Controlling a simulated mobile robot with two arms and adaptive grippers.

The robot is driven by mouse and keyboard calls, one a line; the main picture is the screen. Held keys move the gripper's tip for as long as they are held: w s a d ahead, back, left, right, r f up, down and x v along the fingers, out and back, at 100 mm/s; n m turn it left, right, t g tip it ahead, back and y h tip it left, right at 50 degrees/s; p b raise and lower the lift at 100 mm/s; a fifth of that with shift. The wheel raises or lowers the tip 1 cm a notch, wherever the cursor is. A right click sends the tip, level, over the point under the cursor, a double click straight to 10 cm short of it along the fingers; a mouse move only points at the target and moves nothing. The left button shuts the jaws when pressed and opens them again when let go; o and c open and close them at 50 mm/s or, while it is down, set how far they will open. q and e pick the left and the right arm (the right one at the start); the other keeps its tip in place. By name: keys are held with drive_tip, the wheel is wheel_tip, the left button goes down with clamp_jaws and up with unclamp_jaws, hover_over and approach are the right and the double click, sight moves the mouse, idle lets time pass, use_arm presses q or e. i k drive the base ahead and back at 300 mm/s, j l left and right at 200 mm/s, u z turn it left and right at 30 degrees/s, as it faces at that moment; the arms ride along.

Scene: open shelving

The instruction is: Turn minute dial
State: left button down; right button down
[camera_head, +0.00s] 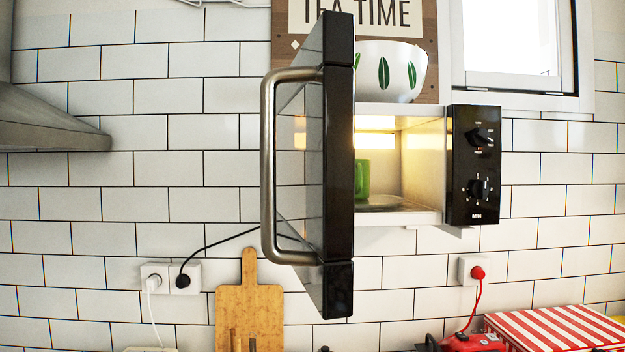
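The microwave (426,217) hangs on the tiled wall with its black door (340,170) swung open toward me. Its black control panel (462,160) on the right carries an upper dial (482,137) and a lower dial (479,188). The label MIN is printed below the lower dial, and its pointer looks roughly upright. The inside is lit, and a green mug (362,180) stands by a glass plate (383,202), partly hidden by the door. Neither of my grippers is in view.
The door's long metal handle (268,165) juts out to the left. A white bowl with green leaves (392,72) sits on top of the microwave. Below are a wooden cutting board (250,305), a red appliance (472,343) and a red-striped box (555,328). The space before the panel is clear.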

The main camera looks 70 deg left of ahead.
sight(479, 189)
drive_tip(key=u, duration=1.85)
